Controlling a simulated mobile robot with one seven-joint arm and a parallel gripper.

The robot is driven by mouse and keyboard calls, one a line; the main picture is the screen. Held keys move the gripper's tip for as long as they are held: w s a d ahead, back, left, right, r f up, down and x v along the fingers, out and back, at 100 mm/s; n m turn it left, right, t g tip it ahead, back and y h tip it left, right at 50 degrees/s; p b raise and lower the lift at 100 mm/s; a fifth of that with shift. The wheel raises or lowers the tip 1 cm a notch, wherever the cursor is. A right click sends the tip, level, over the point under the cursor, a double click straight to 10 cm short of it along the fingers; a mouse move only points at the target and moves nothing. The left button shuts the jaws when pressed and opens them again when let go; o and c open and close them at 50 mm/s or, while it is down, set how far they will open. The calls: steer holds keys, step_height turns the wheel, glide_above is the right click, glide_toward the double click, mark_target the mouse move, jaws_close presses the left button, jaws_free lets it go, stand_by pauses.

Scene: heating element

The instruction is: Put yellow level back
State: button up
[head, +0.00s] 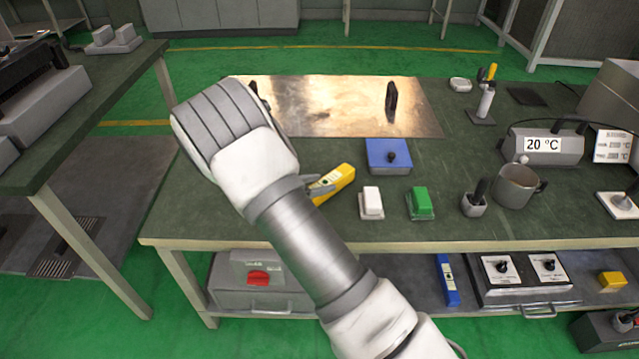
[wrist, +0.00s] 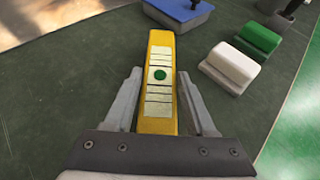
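The yellow level (head: 339,180) lies on the green workbench, left of the white block, partly hidden by my arm in the head view. In the wrist view the yellow level (wrist: 158,115) points away from me, with pale marked strips and a green dot on top. My gripper (wrist: 158,72) is open, with one finger on each side of the level. A narrow gap shows between the level and each finger. In the head view my gripper (head: 320,187) is mostly hidden behind my own wrist.
A white block (head: 371,203), a green block (head: 420,203) and a blue box (head: 389,156) stand close by. A metal plate (head: 330,100) covers the back of the bench. A mug (head: 515,185) stands right. The lower shelf (head: 385,287) holds a blue level (head: 447,280).

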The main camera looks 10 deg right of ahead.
steer(key=o, duration=0.3)
steer(key=shift+o, duration=0.2)
steer(key=shift+r, duration=0.3)
steer(key=p+v, duration=0.3)
steer(key=v, duration=0.8)
steer(key=s+d+r+m+g+y, duration=0.2)
steer(key=s+d+r+m+g, duration=0.1)
steer(key=s+d+r+m, duration=0.4)
steer(key=s+d+r+m+g+y, duration=0.2)
steer(key=s+d+r+m, duration=0.15)
steer(key=r+m, duration=0.35)
steer(key=s+r+m+t+y, duration=0.1)
steer(key=s+r+m+y, duration=0.2)
steer(key=s+r+m, duration=0.2)
steer(key=s+r+m+t+y, duration=0.2)
steer(key=s+r+m, duration=0.3)
steer(key=s, duration=0.7)
steer(key=shift+a+r+m+y, duration=0.3)
steer(key=shift+a+r+y, duration=0.05)
steer(key=shift+y, duration=0.45)
